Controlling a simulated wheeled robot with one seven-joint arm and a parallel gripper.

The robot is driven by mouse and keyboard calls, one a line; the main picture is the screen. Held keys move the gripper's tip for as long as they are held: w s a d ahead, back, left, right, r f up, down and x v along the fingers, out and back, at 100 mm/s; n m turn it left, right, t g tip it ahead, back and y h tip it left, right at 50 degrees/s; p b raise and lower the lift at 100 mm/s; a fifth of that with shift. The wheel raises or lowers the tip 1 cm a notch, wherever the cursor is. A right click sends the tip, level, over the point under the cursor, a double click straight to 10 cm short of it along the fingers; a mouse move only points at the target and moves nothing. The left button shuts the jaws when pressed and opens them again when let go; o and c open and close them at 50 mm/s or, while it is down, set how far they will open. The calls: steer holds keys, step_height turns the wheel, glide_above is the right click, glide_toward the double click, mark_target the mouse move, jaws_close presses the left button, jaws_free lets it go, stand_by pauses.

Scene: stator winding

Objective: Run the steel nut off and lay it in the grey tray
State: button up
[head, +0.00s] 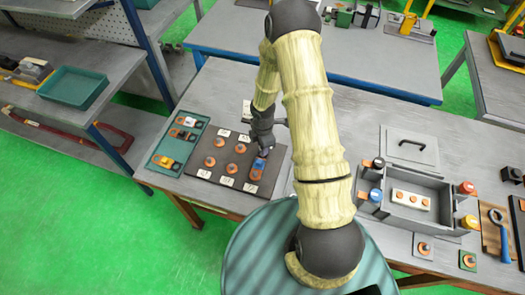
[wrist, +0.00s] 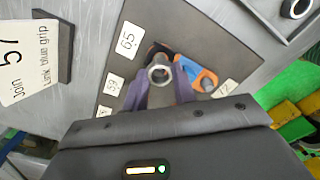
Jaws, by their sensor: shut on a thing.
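The steel nut (wrist: 159,73) shows in the wrist view as a bright ring with a dark centre. My gripper (wrist: 160,86) is shut on it, one finger on each side. An orange and blue part (wrist: 206,78) lies close beside and partly behind the fingers. In the head view my gripper (head: 262,144) points down at the right end of a dark board (head: 214,178), just behind a blue piece (head: 259,164). I cannot tell whether the nut is still on a thread. A grey open tray (head: 402,212) stands on the bench at the right.
Several orange discs (head: 222,142) and white labels sit on the board. A green tray (head: 167,163) with small parts lies left of it. Several coloured parts surround that tray.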

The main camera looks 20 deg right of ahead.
steer(key=shift+r+p, duration=1.65)
steer(key=shift+r, duration=0.55)
